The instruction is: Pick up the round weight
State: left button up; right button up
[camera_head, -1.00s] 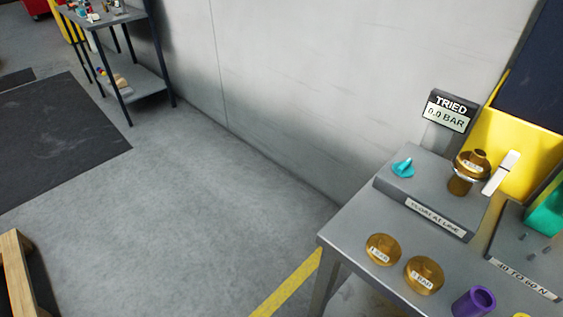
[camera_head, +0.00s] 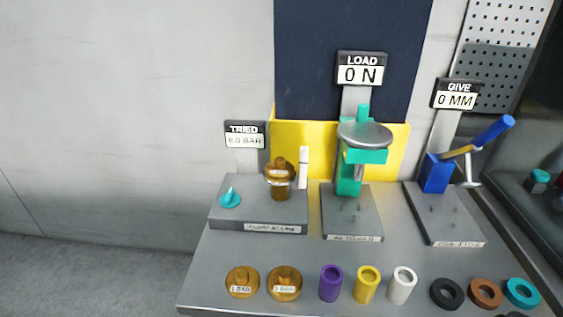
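Two round brass weights lie at the front left of the grey table (camera_head: 205,275). The left brass weight (camera_head: 242,281) has a white label that seems to read 1 BAR. The right brass weight (camera_head: 285,283) stands close beside it, its label too small to read surely. A third brass piece (camera_head: 279,170) of similar round form sits on the stand under the TRIED display (camera_head: 245,136), which reads 0.0 BAR. Neither of my grippers is in view.
Purple (camera_head: 330,283), yellow (camera_head: 366,285) and white (camera_head: 402,285) cylinders stand right of the weights. Black (camera_head: 446,294), brown (camera_head: 486,294) and teal (camera_head: 522,292) rings lie farther right. Behind are a teal press (camera_head: 350,175) and a blue lever device (camera_head: 437,174).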

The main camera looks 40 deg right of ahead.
aim_at(279, 169)
jog(key=z, duration=1.15)
